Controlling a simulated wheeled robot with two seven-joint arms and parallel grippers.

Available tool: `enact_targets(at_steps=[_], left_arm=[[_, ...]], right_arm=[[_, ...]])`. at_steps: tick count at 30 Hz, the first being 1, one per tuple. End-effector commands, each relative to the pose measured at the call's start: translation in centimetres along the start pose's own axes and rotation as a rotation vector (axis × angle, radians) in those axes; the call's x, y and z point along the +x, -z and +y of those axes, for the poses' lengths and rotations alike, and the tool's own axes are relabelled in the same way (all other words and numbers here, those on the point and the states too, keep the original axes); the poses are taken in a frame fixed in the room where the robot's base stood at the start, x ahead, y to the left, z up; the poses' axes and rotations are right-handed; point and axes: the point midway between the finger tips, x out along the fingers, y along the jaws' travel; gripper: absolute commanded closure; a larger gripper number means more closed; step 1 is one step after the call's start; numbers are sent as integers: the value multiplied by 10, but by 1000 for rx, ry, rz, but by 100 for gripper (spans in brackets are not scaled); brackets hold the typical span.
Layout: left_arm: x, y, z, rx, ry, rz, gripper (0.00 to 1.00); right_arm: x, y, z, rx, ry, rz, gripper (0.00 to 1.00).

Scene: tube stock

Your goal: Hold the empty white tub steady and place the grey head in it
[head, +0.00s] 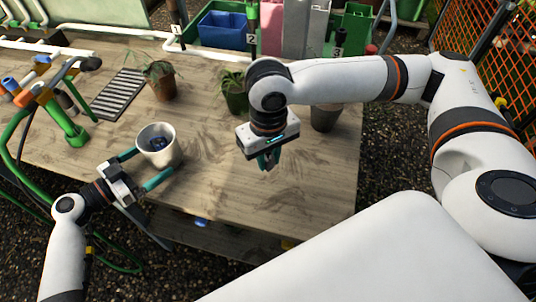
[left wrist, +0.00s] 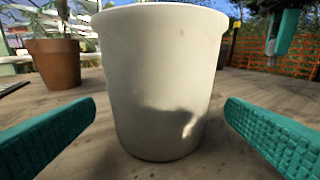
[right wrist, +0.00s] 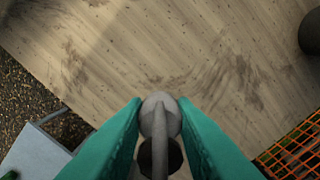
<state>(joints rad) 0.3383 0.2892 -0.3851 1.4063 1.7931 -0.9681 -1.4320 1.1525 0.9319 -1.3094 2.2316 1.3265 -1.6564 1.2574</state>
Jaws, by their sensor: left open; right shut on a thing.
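The white tub (head: 168,158) stands upright near the table's front edge, and something dark blue shows inside it in the head view. In the left wrist view the tub (left wrist: 160,80) fills the middle. My left gripper (head: 153,162) is open, with one teal finger on each side of the tub and visible gaps between. My right gripper (head: 268,162) is shut on the grey head (right wrist: 160,108), held above the table to the right of the tub. The grey head has a rounded end and a dark round part; the fingers hide its sides.
Potted plants (head: 160,84) (head: 236,98) and a dark pot (head: 325,117) stand along the back of the table. A black slatted tray (head: 118,93) and a green-and-orange hose fitting (head: 70,128) are at left. The table between tub and right gripper is clear.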

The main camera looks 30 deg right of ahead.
Motion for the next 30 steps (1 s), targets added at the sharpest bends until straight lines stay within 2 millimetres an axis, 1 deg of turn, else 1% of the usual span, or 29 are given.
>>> enact_targets(at_steps=[1, 6, 12, 20, 26, 27, 30], left_arm=[[8, 7, 0, 4, 0, -3, 6], [25, 6, 0, 2, 1, -2, 6], [33, 2, 0, 1, 0, -2, 6], [33, 2, 0, 1, 0, -1, 6], [33, 2, 0, 1, 0, -1, 37], [33, 2, 0, 1, 0, -1, 39], [33, 2, 0, 1, 0, -1, 39]], right_arm=[[15, 1, 0, 0, 1, 2, 97], [26, 0, 0, -1, 0, 2, 97], [30, 0, 0, -1, 0, 2, 97], [30, 0, 0, -1, 0, 2, 97], [30, 0, 0, -1, 0, 2, 97], [30, 0, 0, -1, 0, 2, 97], [29, 0, 0, 0, 0, 1, 97]])
